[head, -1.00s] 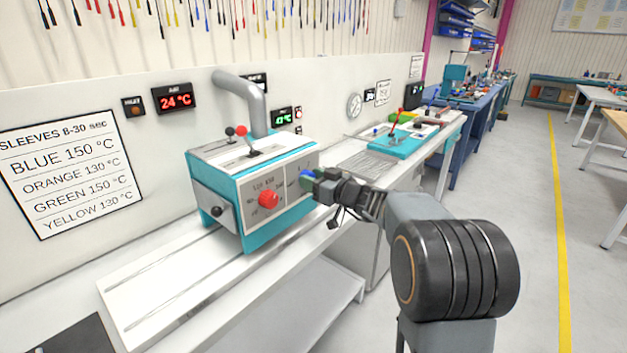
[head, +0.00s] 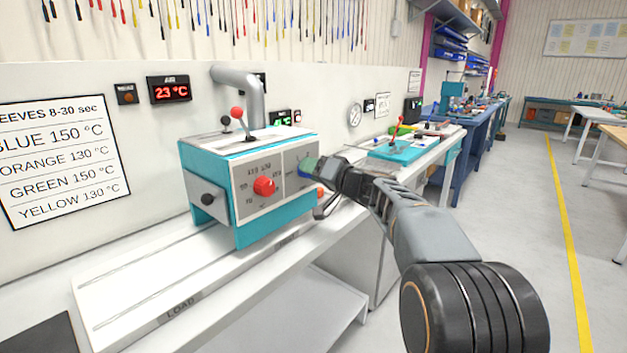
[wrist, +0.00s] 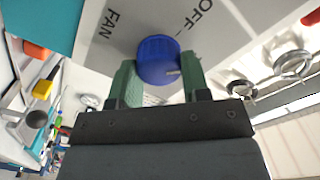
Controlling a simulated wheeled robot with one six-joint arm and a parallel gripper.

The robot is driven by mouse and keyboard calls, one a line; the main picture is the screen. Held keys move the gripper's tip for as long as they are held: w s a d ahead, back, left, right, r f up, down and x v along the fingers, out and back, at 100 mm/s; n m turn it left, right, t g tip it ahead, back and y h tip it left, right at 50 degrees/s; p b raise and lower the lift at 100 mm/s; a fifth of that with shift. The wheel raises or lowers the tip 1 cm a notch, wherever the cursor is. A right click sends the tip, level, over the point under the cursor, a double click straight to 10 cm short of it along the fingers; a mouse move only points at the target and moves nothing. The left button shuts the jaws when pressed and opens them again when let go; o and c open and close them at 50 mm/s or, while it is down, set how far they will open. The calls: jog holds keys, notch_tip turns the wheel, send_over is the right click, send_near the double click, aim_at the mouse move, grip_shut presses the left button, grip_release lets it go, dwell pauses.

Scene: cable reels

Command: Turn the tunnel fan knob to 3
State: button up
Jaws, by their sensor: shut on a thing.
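The tunnel fan knob (wrist: 158,60) is a blue ribbed dial on the grey panel, with a light pointer mark at its lower right in the wrist view. The panel (wrist: 215,30) reads FAN on the left and OFF on the right; the numbers are not readable. My gripper (wrist: 158,78) has its green fingers on both sides of the knob and is shut on it. In the head view my gripper (head: 307,168) reaches the right part of the front of the teal and white machine (head: 210,235), mostly hiding the blue knob.
A red knob (head: 264,187) sits left of my gripper on the same front. A black side knob (head: 207,199) and levers on top stick out. The white bench (head: 130,290) runs below. A red display (head: 169,90) on the wall reads 23 °C.

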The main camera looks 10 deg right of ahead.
jog(key=shift+s+a+f+m+p, duration=0.1)
jog(key=shift+m+p, duration=2)
jog(key=shift+m, duration=4.7)
jog(key=shift+f+m+p, duration=0.1)
jog(key=shift+m+p, duration=1.95)
jog(key=shift+m, duration=4.75)
jog(key=o, duration=0.9)
jog(key=shift+f, duration=0.15)
jog(key=v, duration=1.3)
jog(key=shift+s+d, duration=0.25)
jog(key=shift+s, duration=0.05)
